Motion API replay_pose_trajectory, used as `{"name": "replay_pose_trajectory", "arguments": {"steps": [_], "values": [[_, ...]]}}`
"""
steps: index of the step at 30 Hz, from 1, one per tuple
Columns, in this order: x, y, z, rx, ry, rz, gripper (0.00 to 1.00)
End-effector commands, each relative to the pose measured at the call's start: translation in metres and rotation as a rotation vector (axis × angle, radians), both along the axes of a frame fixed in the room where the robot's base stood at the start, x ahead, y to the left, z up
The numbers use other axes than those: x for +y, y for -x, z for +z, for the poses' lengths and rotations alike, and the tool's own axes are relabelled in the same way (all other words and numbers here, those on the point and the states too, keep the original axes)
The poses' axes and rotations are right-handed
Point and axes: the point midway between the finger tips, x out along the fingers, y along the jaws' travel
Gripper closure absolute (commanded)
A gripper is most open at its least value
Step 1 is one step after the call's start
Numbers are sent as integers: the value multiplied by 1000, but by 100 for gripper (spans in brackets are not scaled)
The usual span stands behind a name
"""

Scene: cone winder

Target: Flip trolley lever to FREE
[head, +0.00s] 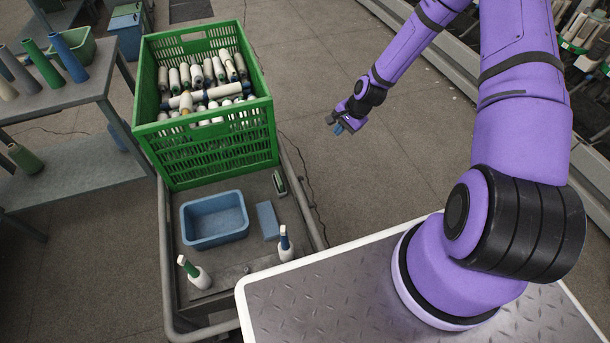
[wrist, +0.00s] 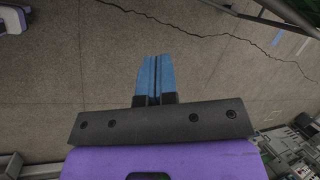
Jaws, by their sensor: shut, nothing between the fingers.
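The grey trolley (head: 172,268) stands in front of me with a green crate at its far end. A small green and grey piece (head: 279,184) sits at the trolley's right edge; I cannot tell whether it is the lever, and no FREE marking is readable. My gripper (head: 340,127) is in the air over the floor, to the right of the crate and apart from the trolley. Its blue fingers (wrist: 155,76) are together and empty in the wrist view. The wrist view shows mostly floor and no clear lever.
The green crate (head: 222,160) holds several yarn bobbins. A grey table (head: 70,100) stands at left, machines at right. The floor between is clear apart from a cable.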

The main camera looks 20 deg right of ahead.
Motion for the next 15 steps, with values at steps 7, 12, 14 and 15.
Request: {"name": "replay_pose_trajectory", "arguments": {"steps": [7,12,14,15], "values": [[16,8,-74,35,-138,-184,100],[28,14,-110,53,-212,-292,100],[31,15,-118,57,-230,-319,100],[33,15,-122,58,-239,-334,100]]}}
